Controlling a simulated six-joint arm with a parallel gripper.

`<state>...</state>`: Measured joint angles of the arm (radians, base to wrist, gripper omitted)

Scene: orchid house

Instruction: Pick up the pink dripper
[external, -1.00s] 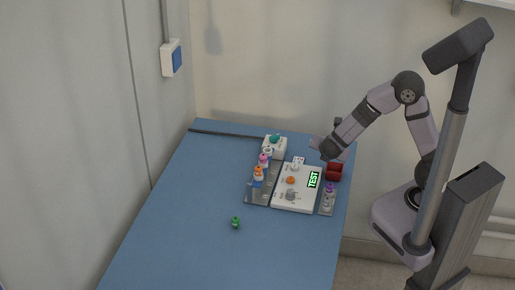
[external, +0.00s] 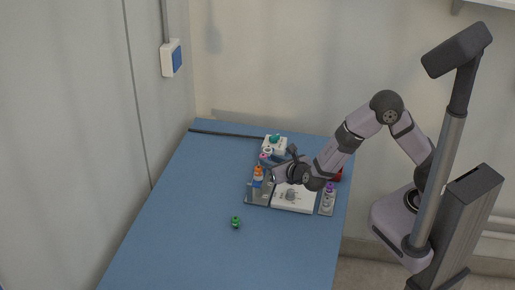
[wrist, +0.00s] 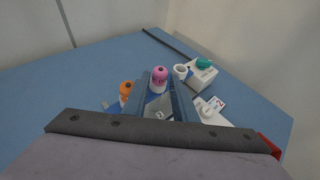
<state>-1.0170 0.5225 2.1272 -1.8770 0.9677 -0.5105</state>
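The pink dripper (external: 264,157) stands in the row at the left of the white board, partly hidden in the external view. In the wrist view the pink dripper (wrist: 160,76) has a pink top and a white body and appears upright. My gripper (external: 281,166) is at the row, just right of the pink dripper. In the wrist view its two blue-grey fingers (wrist: 160,88) are apart, with the dripper showing between their tips. I cannot tell whether the tips are beside it or short of it. Nothing is held.
An orange-topped dripper (external: 258,173) stands close in front, and a white one (wrist: 181,71) close behind. A white box with a teal top (external: 274,148) is at the back. A purple-topped dripper (external: 329,190) stands right of the board (external: 294,208). A green dripper (external: 235,222) sits alone on the open blue table.

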